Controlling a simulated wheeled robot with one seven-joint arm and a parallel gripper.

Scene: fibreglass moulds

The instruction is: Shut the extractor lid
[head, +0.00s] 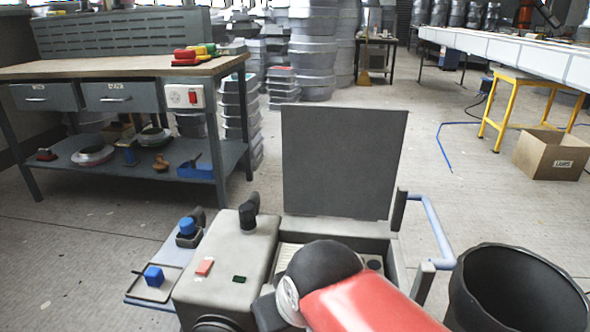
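The extractor (225,265) is a pale box-like machine at the bottom centre. Its dark grey lid (343,155) stands open and roughly upright at the back of the right-hand compartment, whose rim (335,226) shows below it. My red and black arm crosses the front of that compartment and hides part of its inside. My gripper cannot be made out; its fingers are not visible, so its distance from the lid is unclear.
A blue handle rail (437,228) and a black bin (518,292) stand at the right. A workbench (130,68) is behind left; open floor lies behind the lid.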

